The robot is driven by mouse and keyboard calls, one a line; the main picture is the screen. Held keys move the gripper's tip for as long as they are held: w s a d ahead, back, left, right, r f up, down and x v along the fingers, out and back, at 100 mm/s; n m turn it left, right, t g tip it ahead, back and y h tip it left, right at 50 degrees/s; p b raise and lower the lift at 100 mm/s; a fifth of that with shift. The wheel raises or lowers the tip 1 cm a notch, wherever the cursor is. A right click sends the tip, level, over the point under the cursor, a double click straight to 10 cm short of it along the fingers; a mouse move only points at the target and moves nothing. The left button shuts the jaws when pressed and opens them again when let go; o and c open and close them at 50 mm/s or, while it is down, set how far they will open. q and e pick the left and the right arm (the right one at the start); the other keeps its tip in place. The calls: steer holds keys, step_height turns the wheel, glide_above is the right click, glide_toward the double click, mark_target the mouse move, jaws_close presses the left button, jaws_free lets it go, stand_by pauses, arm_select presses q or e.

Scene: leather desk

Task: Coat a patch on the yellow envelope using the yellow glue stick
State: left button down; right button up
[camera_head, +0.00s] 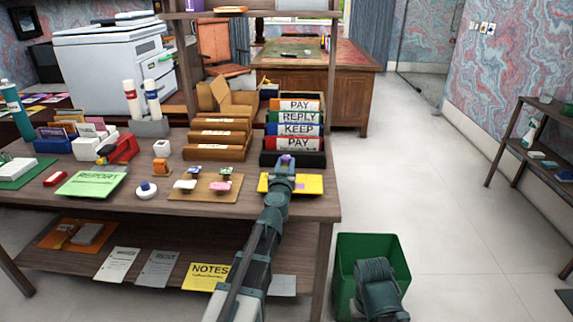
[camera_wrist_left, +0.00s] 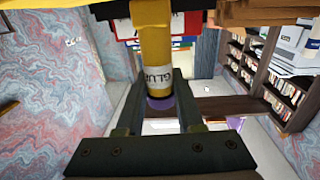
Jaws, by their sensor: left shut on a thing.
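The yellow envelope (camera_head: 311,184) lies flat near the right end of the desk, partly hidden behind my left gripper (camera_head: 283,168). That gripper is over the envelope, shut on the yellow glue stick (camera_wrist_left: 153,42). In the left wrist view the stick runs between the two fingers, with a GLUE label and a purple end. A small purple spot of it also shows at the gripper in the head view. The stick's far end reaches a yellow surface at the top edge of the wrist view; I cannot tell whether it touches.
Wooden trays (camera_head: 217,139) and a board with stamps (camera_head: 203,188) are to the left. A green bin (camera_head: 400,249) stands on the floor at the right; open floor lies beyond.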

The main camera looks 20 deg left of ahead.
arm_select(q)
steer(key=shift+r+p, duration=2.7)
steer(key=shift+r, duration=0.2)
step_height(320, 180, up, 3)
steer(key=p, duration=0.3)
steer(key=shift+f, duration=0.15)
